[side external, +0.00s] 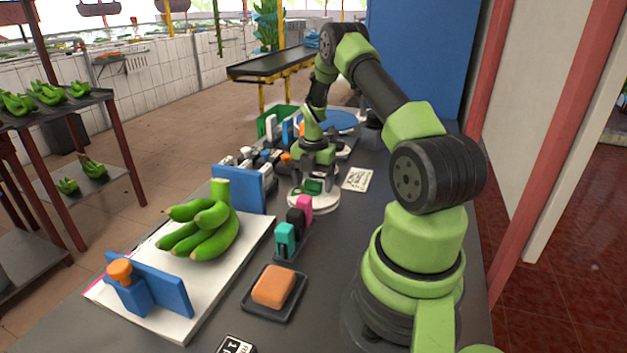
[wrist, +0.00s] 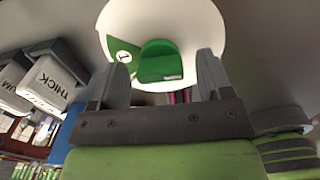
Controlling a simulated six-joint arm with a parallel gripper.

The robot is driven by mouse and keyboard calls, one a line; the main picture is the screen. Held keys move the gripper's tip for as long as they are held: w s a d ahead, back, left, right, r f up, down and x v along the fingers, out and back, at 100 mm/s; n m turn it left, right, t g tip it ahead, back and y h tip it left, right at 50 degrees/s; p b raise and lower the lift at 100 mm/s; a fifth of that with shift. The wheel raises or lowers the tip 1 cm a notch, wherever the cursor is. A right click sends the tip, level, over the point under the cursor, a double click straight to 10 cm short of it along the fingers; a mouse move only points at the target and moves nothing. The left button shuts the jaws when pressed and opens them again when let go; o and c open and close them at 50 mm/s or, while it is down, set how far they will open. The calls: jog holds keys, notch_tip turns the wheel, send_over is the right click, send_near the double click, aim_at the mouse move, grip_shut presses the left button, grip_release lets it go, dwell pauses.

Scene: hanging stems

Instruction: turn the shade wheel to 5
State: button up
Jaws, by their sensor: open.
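The shade wheel is a white round disc (side external: 318,206) on the table, seen below my gripper in the side view and at the top of the wrist view (wrist: 205,22). A green raised knob (wrist: 160,62) stands on it, and beside it a green patch (wrist: 122,52) carries a white mark that looks like 1. My gripper (wrist: 163,78) is open, its two fingers on either side of the knob in the picture. I cannot tell whether they touch it. In the side view my gripper (side external: 314,172) points down over the disc, and its fingertips are hard to make out.
A card (side external: 357,180) lies right of the wheel. Pink, black and teal blocks (side external: 286,238) stand in front of it. Green bananas (side external: 205,228) rest on a white board (side external: 222,293) with blue plates. An orange block (side external: 273,286) sits nearby. Containers, one marked THICK (wrist: 52,82), stand left.

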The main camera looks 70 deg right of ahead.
jog(key=c, duration=0.9)
